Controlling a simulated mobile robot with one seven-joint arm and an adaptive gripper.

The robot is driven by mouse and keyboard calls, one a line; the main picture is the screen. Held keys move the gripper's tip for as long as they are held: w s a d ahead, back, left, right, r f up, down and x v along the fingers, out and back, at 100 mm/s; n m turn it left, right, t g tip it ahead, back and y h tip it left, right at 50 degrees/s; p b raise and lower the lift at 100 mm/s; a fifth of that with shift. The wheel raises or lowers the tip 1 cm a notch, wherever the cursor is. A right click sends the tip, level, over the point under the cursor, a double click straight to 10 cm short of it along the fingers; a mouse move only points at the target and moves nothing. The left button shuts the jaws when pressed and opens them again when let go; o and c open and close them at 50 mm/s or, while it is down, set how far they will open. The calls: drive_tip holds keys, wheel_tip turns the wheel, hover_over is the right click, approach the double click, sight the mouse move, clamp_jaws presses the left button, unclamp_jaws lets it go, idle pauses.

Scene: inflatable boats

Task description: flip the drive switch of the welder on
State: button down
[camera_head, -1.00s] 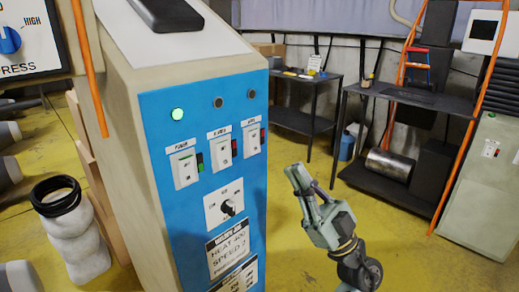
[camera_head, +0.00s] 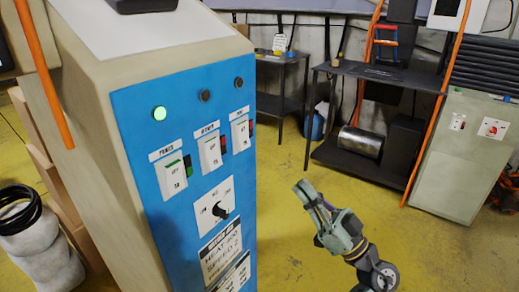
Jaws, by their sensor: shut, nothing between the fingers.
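The welder is a tall beige cabinet with a blue front panel (camera_head: 150,215) on the left. Three white switches sit in a row on it: the power switch (camera_head: 174,176) at left, the blower switch (camera_head: 210,152) in the middle, and the drive switch (camera_head: 240,134) at right, its small label hard to read. A green lamp (camera_head: 159,113) glows above the power switch. The lamps above the middle switch (camera_head: 205,96) and the right one (camera_head: 239,82) are dark. My gripper (camera_head: 302,188) is shut and empty, apart from the panel, to the right of and below the drive switch.
A white rotary knob plate (camera_head: 214,206) is below the switches. A dark shelf (camera_head: 375,82) with a metal cylinder (camera_head: 361,142) stands behind my gripper. A grey-green cabinet (camera_head: 458,160) is at right. Yellow floor is clear between the welder and my arm.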

sight(246, 134)
drive_tip(key=shift+a+r, duration=0.1)
drive_tip(key=shift+w+a+f+p+x, duration=0.35)
drive_tip(key=shift+p+x, duration=0.35)
drive_tip(key=shift+x, duration=1.45)
drive_tip(key=shift+a+f+p+x, duration=0.15)
drive_tip(key=shift+f+p+x, duration=0.4)
drive_tip(key=shift+x, duration=1.55)
drive_tip(key=shift+w+a+f+p+x, duration=0.25)
drive_tip(key=shift+p+x, duration=0.6)
drive_tip(key=shift+x, duration=1.3)
drive_tip(key=shift+f, duration=0.1)
drive_tip(key=shift+w+a+f+b, duration=0.1)
drive_tip(key=shift+a+f+b, duration=0.15)
drive_tip(key=shift+b, duration=0.35)
drive_tip(key=shift+w+a+t+y+b, duration=0.1)
drive_tip(key=shift+t+y+b, duration=0.2)
drive_tip(key=shift+t+y, duration=0.1)
drive_tip(key=shift+r, duration=0.1)
